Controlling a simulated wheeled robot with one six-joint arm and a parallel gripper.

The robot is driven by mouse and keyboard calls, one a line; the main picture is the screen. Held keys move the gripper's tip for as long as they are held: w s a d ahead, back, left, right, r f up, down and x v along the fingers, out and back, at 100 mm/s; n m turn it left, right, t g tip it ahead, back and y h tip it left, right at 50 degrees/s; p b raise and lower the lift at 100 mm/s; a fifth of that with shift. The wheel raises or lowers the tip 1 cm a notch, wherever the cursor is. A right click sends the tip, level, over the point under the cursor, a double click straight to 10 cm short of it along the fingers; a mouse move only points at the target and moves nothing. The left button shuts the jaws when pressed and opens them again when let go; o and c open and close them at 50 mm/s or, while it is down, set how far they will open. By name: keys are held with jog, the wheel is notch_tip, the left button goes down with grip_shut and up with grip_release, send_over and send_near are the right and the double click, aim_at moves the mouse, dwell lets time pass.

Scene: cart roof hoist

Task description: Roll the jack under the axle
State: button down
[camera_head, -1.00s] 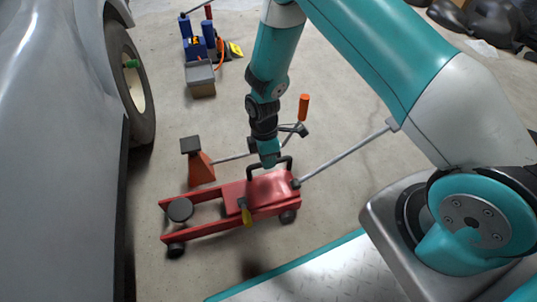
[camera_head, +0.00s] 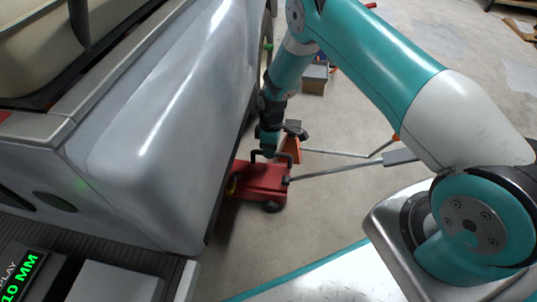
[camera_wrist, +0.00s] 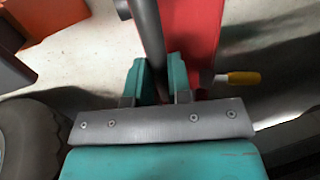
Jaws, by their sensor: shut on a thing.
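The red jack (camera_head: 262,182) stands on the floor against the silver vehicle (camera_head: 160,130). Its front end is hidden behind the vehicle's body panel; the rear part and a rear wheel show. My gripper (camera_head: 268,150) is at the dark looped bar on top of the jack. In the wrist view my gripper (camera_wrist: 162,85) is shut on the dark bar (camera_wrist: 148,35), with the red jack body (camera_wrist: 190,35) beside it. A yellow-tipped lever (camera_wrist: 243,78) sticks out from the jack's side. The axle is not in view.
An orange jack stand (camera_head: 291,146) with a dark top is just behind the jack. A long grey handle (camera_head: 340,170) runs right from the jack. A box (camera_head: 314,78) stands farther back. A display (camera_head: 22,275) reading "10 MM" is at lower left.

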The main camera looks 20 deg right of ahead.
jog(key=shift+w+a, duration=0.15)
jog(key=shift+a, duration=0.2)
jog(key=c, duration=1.1)
grip_release()
jog(key=shift+w+a, duration=0.1)
jog(key=shift+a, duration=0.05)
jog(key=shift+o, duration=0.2)
jog(key=shift+d, duration=0.2)
jog(key=shift+r, duration=0.2)
notch_tip(320, 180, up, 17)
jog(key=w+d+p, duration=0.1)
jog(key=w+p, duration=0.2)
jog(key=p, duration=0.5)
jog(key=shift+d+f, duration=0.15)
jog(key=shift+d, duration=0.2)
